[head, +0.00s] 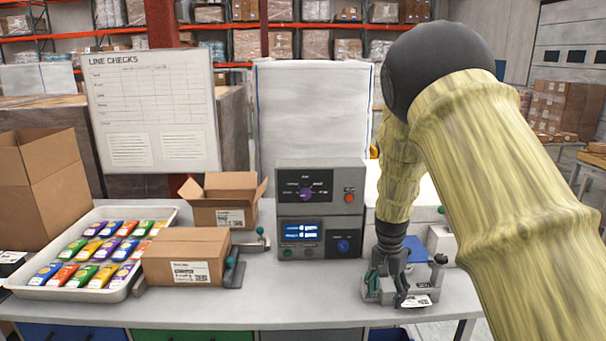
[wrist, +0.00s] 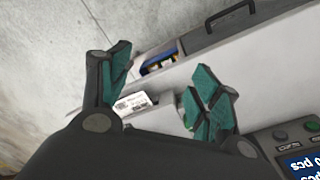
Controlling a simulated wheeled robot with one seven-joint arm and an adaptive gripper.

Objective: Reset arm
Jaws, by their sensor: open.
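My gripper (head: 386,290) hangs at the end of my arm on the right side of the bench, pointing down. It is in front of or over a small grey device with a white label (head: 417,300); I cannot tell if they touch. In the wrist view my gripper (wrist: 164,75) has its two green-padded fingers spread wide with nothing held between them. A white printed label (wrist: 131,102) shows beyond the fingers, next to the left one. My arm covers the right part of the head view.
A grey control box (head: 320,215) with a blue display stands mid-bench. To its left are an open carton (head: 222,212), a closed carton (head: 186,250) and a white tray (head: 125,287) of colourful packets. A line checks board (head: 150,105) stands behind. The bench front centre (head: 300,300) is clear.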

